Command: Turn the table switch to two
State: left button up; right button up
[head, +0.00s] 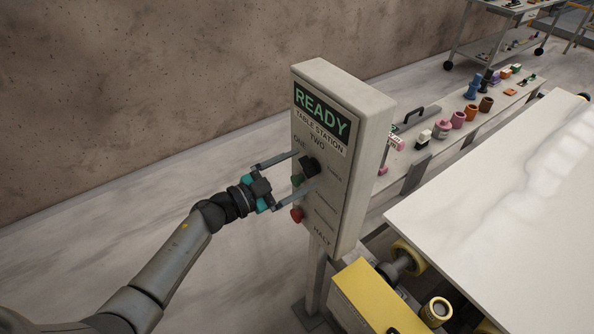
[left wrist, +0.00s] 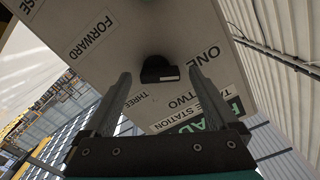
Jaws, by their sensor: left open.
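The table station (head: 328,160) is a pale upright box with a green READY sign on its front. Its switch is a black knob (head: 308,167) below the labels ONE and TWO. In the left wrist view the knob (left wrist: 157,70) has a small white mark on its edge; the labels ONE, TWO and THREE surround it. I cannot tell surely which label the mark points to. My left gripper (head: 306,169) is open, its fingers on either side of the knob. In the left wrist view both fingers (left wrist: 160,76) show gaps to it. My right gripper is not in view.
A green button (head: 296,180) and a red button (head: 297,215) sit on the panel's left edge near my lower finger. A stone slab (head: 510,205) lies to the right, above yellow machinery (head: 375,298). The floor left of the station is clear.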

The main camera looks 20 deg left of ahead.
pick_arm(q)
jog(key=c, duration=1.4)
jog(key=shift+o, duration=0.2)
jog(key=m+b, duration=0.1)
jog(key=m, duration=0.4)
jog(key=shift+s+m, duration=0.1)
jog(key=shift+m, duration=0.2)
jog(key=m+b, duration=0.2)
jog(key=m, duration=0.4)
jog(key=shift+d+r+b, duration=0.1)
jog(key=shift+d+b, duration=0.05)
jog(key=shift+b, duration=0.2)
jog(key=o, duration=1.4)
jog(key=shift+c, duration=0.2)
